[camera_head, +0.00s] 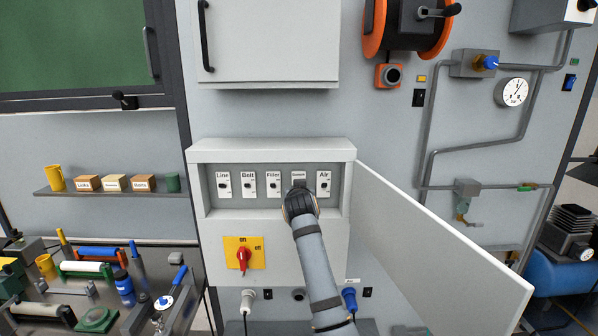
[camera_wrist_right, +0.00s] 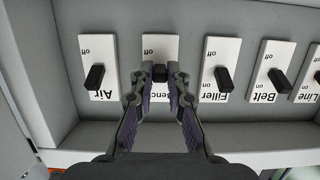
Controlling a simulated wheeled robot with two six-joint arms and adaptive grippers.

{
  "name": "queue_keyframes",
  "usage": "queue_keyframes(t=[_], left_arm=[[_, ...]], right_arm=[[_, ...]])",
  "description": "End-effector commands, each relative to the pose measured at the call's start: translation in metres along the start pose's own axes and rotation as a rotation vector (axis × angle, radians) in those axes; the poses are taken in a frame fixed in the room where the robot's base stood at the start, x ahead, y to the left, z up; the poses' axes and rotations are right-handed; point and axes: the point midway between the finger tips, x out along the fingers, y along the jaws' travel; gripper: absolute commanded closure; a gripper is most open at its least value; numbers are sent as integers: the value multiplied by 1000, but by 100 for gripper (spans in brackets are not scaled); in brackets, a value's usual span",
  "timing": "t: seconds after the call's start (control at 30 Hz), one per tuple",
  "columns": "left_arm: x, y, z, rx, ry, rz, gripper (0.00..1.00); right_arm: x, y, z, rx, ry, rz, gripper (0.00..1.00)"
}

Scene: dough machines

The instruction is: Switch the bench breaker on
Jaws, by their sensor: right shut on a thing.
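A row of labelled black-toggle breakers sits in an open wall box (camera_head: 270,150). The bench breaker (camera_head: 313,176) is second from the right, largely hidden by my right gripper (camera_head: 300,187) in the head view. In the right wrist view, which is upside down, the bench breaker (camera_wrist_right: 152,45) is a white plate with a black toggle (camera_wrist_right: 160,73). The fingers of my right gripper (camera_wrist_right: 161,77) are shut on that toggle, one on each side. Its exact on or off position is unclear. My left gripper is not in view.
The air breaker (camera_head: 323,184) and filler breaker (camera_head: 273,184) stand close on either side. The box door (camera_head: 440,235) hangs open to the right. Tools crowd the bench at lower left.

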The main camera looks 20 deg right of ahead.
Motion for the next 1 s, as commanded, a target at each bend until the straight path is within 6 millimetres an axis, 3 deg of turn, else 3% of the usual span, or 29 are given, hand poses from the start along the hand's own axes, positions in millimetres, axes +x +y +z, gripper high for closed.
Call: queue_keyframes(t=[0.03, 0.2, 0.6, 1.0], left_arm=[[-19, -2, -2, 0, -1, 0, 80], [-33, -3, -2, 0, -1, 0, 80], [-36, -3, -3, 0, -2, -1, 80], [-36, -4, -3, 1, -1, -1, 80]], right_arm=[[-3, 0, -13, -1, -41, 1, 100], [-1, 1, -14, 0, -185, 1, 100], [2, 1, -19, 1, -419, 1, 100], [3, 0, -20, 1, -485, 1, 100]])
